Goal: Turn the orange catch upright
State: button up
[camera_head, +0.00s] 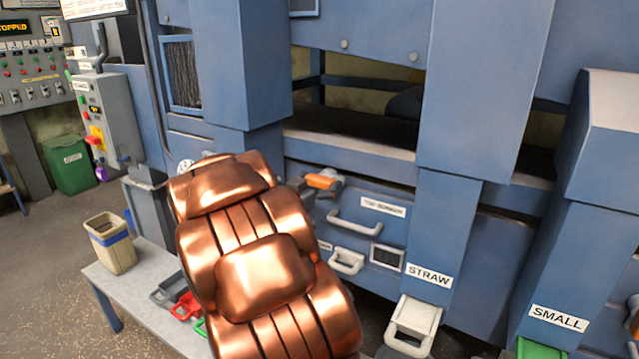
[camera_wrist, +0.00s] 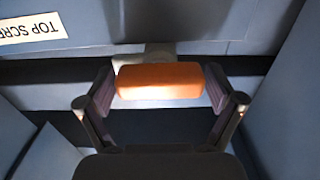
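The orange catch (camera_wrist: 160,81) lies level across the picture in the wrist view, on a grey mount on the blue machine front. In the head view, the catch (camera_head: 323,182) shows just beyond my copper-coloured arm, left of the drawer handle. My gripper (camera_wrist: 160,88) has its two fingers spread wide, one at each end of the catch. The pads are at or very near its ends; whether they press on it I cannot tell.
Handles (camera_head: 355,223) and a labelled panel lie right of the catch. The STRAW chute (camera_head: 440,240) and SMALL chute (camera_head: 570,270) stand further right. A bench (camera_head: 150,300) with a bin (camera_head: 110,243) and a red scoop (camera_head: 186,306) is at lower left.

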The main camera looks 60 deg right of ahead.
jog(key=c, duration=0.7)
